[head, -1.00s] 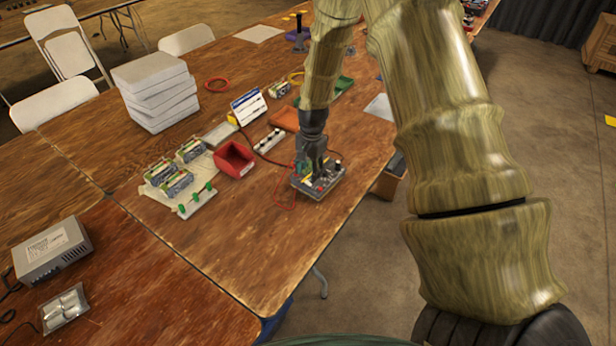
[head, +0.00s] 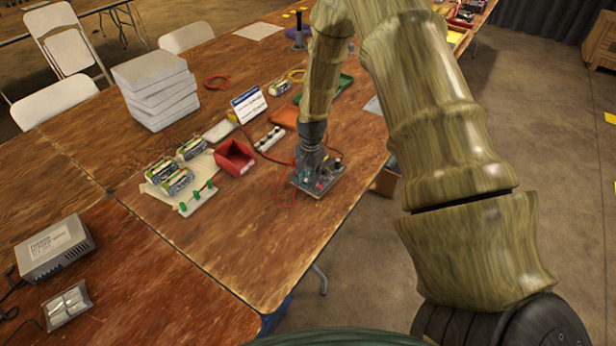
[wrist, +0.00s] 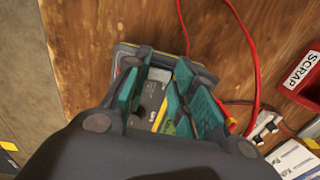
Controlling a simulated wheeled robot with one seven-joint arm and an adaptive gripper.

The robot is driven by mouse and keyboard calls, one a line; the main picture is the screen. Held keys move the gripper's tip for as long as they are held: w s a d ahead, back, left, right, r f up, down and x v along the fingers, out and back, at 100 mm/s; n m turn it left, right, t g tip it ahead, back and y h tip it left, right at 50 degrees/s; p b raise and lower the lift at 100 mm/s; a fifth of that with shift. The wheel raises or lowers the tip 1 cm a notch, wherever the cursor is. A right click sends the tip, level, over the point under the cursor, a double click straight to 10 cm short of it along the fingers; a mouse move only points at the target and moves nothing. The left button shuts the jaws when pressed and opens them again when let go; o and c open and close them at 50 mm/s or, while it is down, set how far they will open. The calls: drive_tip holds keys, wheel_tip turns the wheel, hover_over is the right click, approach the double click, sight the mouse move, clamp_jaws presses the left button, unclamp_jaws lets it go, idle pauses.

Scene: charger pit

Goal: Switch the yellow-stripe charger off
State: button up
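The charger (head: 331,187) is a dark grey box with knobs on its top, near the right edge of the wooden table in the head view. In the wrist view its panel (wrist: 152,88) shows between my fingers, with a yellow stripe (wrist: 161,113) on it. My gripper (wrist: 160,80) is right over the charger, its teal fingers apart and pointing down at the panel. In the head view my gripper (head: 314,172) covers part of the charger's top. The switch cannot be made out, and contact with it cannot be told.
A red cable (wrist: 257,60) runs beside the charger. A red SCRAP bin (head: 236,158), a white strip with dark knobs (head: 269,139), a sign card (head: 249,104) and battery packs (head: 178,181) stand to the left. The table in front of the charger is clear.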

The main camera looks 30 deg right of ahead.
clamp_jaws()
drive_tip(key=shift+s+f+t, duration=0.1)
drive_tip(key=shift+t, duration=0.2)
drive_tip(key=shift+s+t+b, duration=0.15)
drive_tip(key=shift+t+b, duration=0.15)
drive_tip(key=shift+b, duration=0.2)
drive_tip(key=shift+d+t+y+b, duration=0.1)
drive_tip(key=shift+t+y+b, duration=0.2)
drive_tip(key=shift+t+y, duration=0.1)
drive_tip(key=shift+s+t, duration=0.1)
drive_tip(key=shift+t, duration=0.3)
drive_tip(key=o, duration=0.6)
unclamp_jaws()
drive_tip(key=shift+o, duration=0.2)
